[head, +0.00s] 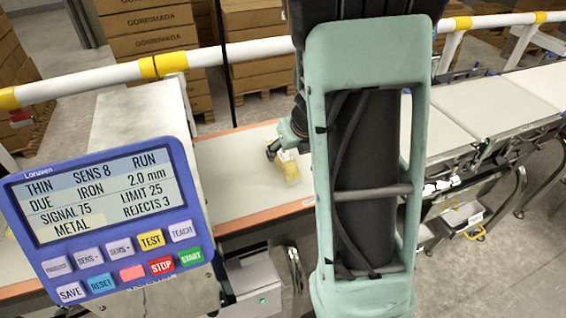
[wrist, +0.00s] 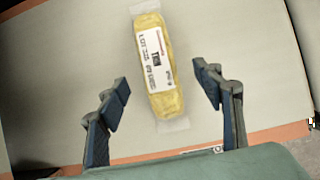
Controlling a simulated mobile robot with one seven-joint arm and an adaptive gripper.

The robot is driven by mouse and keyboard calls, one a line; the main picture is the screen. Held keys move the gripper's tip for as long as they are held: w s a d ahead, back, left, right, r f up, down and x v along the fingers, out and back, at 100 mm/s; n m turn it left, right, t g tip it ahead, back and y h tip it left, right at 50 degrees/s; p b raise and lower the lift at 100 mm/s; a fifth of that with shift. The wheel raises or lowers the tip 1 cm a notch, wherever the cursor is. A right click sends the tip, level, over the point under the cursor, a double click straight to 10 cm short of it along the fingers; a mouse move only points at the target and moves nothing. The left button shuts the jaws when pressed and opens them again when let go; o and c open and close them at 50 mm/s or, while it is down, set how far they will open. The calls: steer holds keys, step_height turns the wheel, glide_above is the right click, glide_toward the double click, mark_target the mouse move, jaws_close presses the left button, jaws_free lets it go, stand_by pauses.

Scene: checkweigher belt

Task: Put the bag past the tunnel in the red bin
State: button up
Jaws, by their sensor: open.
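The bag (head: 291,171) is a small yellow pack with a white printed label, lying on the pale belt (head: 235,165) just right of the grey tunnel housing (head: 138,112). In the wrist view the bag (wrist: 157,65) lies lengthwise between and slightly beyond the fingertips, with clear ends. My gripper (wrist: 161,80) is open, with a gap showing on each side of the bag. In the head view my gripper (head: 279,148) is over the belt, close to the bag and partly covering it. I do not make out the red bin in either view.
A blue control panel (head: 105,225) stands in the left foreground. A yellow-and-white guard rail (head: 170,65) runs behind the belt, with stacked cartons (head: 150,40) beyond. More belt sections (head: 470,105) continue right. A grey tray (head: 462,214) hangs below them.

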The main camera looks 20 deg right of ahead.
mark_target(285, 155)
steer(key=b+x, duration=0.2)
steer(key=x, duration=0.4)
steer(key=shift+a+f+b, duration=0.1)
steer(key=shift+b, duration=0.3)
steer(key=c, duration=1.5)
steer(key=shift+c, duration=0.5)
steer(key=shift+r, duration=0.3)
